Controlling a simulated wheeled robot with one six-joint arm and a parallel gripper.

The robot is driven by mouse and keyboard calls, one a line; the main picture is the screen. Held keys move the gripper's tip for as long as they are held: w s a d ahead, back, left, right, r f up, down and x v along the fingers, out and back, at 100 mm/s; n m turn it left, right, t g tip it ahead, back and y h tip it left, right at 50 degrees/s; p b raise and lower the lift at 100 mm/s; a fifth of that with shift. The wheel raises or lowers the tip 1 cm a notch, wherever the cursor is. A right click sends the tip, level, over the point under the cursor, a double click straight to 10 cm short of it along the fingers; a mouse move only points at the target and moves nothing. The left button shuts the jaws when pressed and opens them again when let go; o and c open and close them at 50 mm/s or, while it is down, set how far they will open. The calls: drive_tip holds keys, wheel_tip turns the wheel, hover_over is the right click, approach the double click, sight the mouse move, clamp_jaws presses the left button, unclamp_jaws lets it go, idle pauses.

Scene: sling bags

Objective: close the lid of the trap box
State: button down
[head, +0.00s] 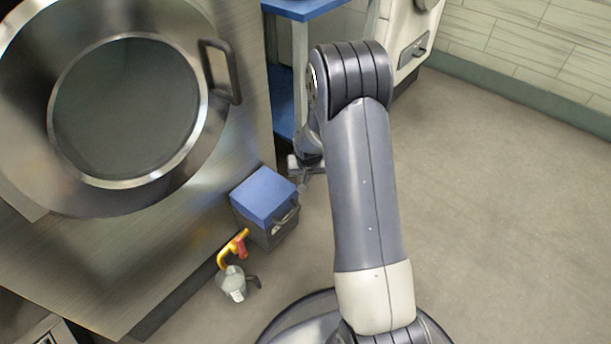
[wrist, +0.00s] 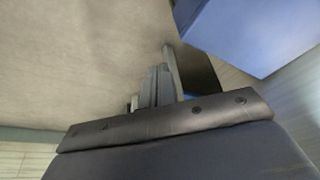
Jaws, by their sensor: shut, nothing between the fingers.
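The trap box (head: 267,232) is a dark grey box on the floor with a handle on its front side. Its blue lid (head: 264,195) lies over the top and covers the opening; I cannot tell whether it is fully seated. My gripper (head: 305,165) is shut and empty, just beyond the back right corner of the lid and partly hidden by my arm. In the wrist view my gripper's fingers (wrist: 158,85) point up the picture. A large blue surface, likely the lid (wrist: 250,30), is at the upper right, apart from the fingers.
A large steel machine with a round door (head: 130,110) stands left of the box. A grey spray bottle with a yellow and red top (head: 233,280) stands in front of the box. A blue-shelved rack (head: 300,8) is behind. Open floor (head: 490,200) lies to the right.

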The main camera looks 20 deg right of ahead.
drive_tip(key=w+a+p+v, duration=0.1)
drive_tip(key=p+v, duration=0.3)
drive_tip(key=v, duration=0.5)
drive_tip(key=shift+w+a+r, duration=0.15)
drive_tip(key=shift+a+r, duration=0.2)
drive_tip(key=shift+r, duration=0.15)
wheel_tip(320, 180, down, 9)
drive_tip(key=b, duration=0.3)
drive_tip(key=shift+f+b, duration=0.25)
drive_tip(key=shift+b, duration=0.15)
